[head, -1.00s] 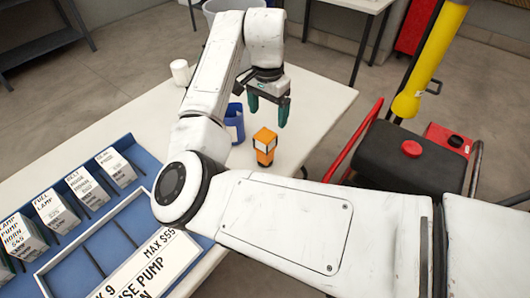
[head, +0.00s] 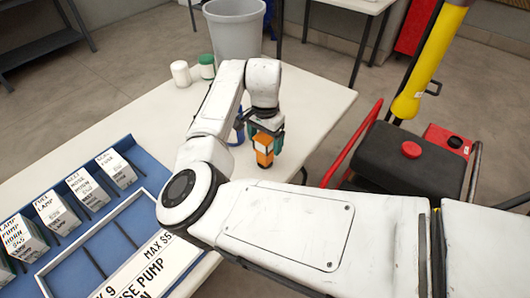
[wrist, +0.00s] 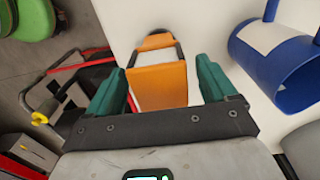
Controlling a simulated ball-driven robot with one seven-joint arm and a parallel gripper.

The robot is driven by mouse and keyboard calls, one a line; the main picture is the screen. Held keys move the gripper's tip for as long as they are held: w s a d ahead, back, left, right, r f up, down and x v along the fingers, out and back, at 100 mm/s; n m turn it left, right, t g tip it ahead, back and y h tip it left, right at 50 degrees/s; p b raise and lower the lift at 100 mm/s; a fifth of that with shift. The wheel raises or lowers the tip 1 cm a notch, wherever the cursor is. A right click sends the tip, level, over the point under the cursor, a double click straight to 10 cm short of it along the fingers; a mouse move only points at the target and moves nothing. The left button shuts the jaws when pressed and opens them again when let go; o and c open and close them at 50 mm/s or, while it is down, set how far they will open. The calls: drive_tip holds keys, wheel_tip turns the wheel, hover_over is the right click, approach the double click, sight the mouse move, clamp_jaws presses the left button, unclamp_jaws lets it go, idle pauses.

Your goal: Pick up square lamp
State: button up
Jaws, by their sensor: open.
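The square lamp is a small orange block with a white face (head: 264,152), standing on the white table near its right edge. In the wrist view the orange lamp (wrist: 158,82) lies between the two green fingers of my gripper (wrist: 163,88), with a gap on each side. My gripper (head: 265,138) is open around the upper part of the lamp in the head view, and the fingers partly hide it.
A blue cup-like holder (wrist: 285,62) stands close beside the lamp. White (head: 180,74) and green-and-white (head: 207,66) canisters stand farther back on the table (head: 315,100). A blue tray of labelled cards (head: 128,225) is at left; a red-framed machine (head: 410,160) is at right.

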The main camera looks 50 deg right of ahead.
drive_tip(key=shift+f, duration=0.15)
clamp_jaws()
idle(0.8)
